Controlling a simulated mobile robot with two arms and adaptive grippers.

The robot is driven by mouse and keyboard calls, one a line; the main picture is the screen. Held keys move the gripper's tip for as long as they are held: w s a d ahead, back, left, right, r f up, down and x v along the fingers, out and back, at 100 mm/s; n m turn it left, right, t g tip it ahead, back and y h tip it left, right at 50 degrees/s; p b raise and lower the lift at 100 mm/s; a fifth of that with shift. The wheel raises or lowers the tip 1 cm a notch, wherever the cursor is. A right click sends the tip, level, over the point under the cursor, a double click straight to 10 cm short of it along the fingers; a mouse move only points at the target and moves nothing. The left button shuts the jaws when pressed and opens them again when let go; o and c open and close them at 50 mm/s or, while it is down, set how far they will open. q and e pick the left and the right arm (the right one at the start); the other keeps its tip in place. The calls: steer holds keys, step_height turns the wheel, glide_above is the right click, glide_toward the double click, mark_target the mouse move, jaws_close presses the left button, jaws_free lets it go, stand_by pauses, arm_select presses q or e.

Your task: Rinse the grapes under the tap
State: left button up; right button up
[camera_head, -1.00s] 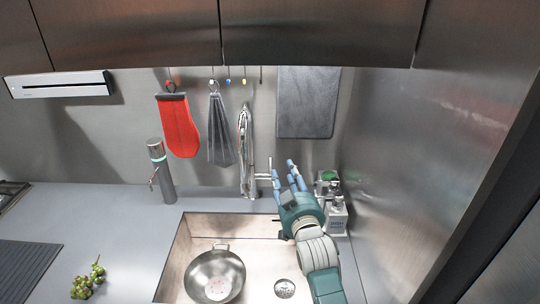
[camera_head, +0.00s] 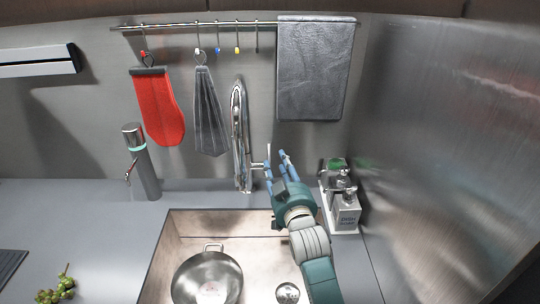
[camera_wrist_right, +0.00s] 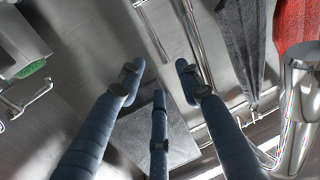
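A bunch of green grapes (camera_head: 57,290) lies on the counter at the lower left in the head view. The chrome tap (camera_head: 240,135) stands behind the sink, with a small side lever (camera_head: 258,165). My right gripper (camera_head: 278,157) is just right of this lever, its blue fingers pointing up. I cannot tell whether they touch the lever. In the right wrist view its fingers (camera_wrist_right: 160,85) are spread with nothing between them. Chrome of the tap (camera_wrist_right: 300,100) shows at that view's right. A metal bowl with a loop handle (camera_head: 207,280) sits in the sink. My left gripper is not in view.
The sink (camera_head: 180,225) is partly cut off below. A soap dispenser set (camera_head: 343,205) stands close right of my right gripper, beside a steel wall (camera_head: 440,150). A slim dispenser (camera_head: 142,165) stands left. A red mitt (camera_head: 158,110) and cloths hang behind.

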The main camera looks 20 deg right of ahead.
mark_target(270, 147)
arm_select(q)
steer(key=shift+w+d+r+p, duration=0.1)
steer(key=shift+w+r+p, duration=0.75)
steer(key=shift+p, duration=0.3)
arm_select(e)
steer(key=shift+w+d+f, duration=0.15)
steer(key=shift+w, duration=1.65)
steer(key=shift+w+d+f, duration=0.15)
steer(key=shift+w+d, duration=0.05)
steer(key=shift+w, duration=1.6)
steer(key=shift+w+d+f, duration=0.15)
steer(key=shift+w, duration=1.65)
steer(key=shift+c, duration=0.3)
jaws_close()
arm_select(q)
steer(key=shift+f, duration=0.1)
